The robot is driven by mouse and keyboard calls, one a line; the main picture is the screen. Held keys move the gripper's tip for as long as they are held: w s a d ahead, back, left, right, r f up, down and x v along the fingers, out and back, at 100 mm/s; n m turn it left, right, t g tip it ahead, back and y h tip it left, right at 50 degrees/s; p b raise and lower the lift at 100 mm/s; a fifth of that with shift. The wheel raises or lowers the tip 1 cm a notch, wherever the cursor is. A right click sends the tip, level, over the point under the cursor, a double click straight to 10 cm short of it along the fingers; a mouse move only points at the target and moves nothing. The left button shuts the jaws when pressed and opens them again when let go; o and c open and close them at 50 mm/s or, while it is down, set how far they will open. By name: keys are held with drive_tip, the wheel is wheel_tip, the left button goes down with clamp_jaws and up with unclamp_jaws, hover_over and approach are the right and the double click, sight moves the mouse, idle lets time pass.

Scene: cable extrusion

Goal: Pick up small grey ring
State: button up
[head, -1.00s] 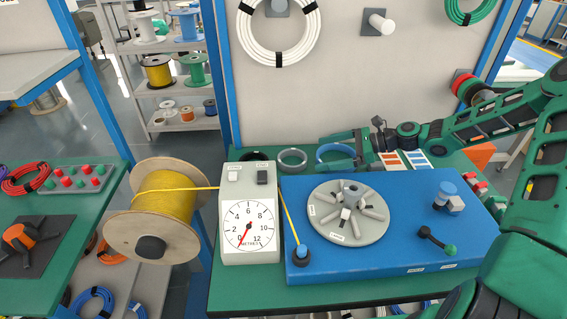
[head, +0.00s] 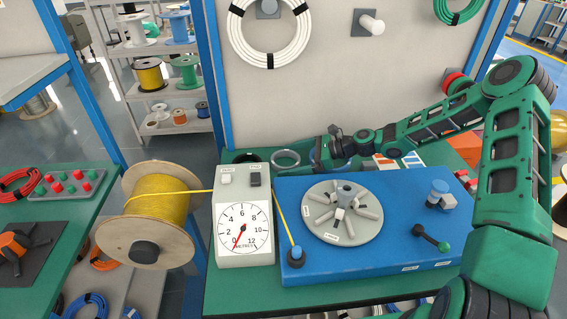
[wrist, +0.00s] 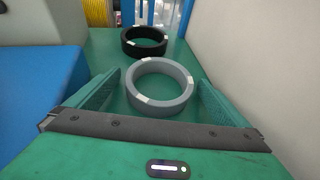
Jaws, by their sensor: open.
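The small grey ring (head: 286,166) lies on the green bench top behind the blue machine in the head view. In the wrist view the grey ring (wrist: 165,106) sits between the two green fingers of my gripper (wrist: 160,78), with space on both sides. The fingers are open and the ring is not clamped. In the head view my gripper (head: 322,150) is just right of the grey ring, low behind the machine. My gripper partly hides a blue ring (head: 316,158) there.
A black ring (wrist: 144,49) lies beyond the grey one. The blue machine base (head: 390,253) borders the strip on one side, the pale back panel (head: 310,100) on the other. The meter box (head: 243,259) and yellow cable spool (head: 160,205) stand to the left.

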drive_tip(key=c, duration=1.1)
drive_tip(key=shift+r, duration=0.1)
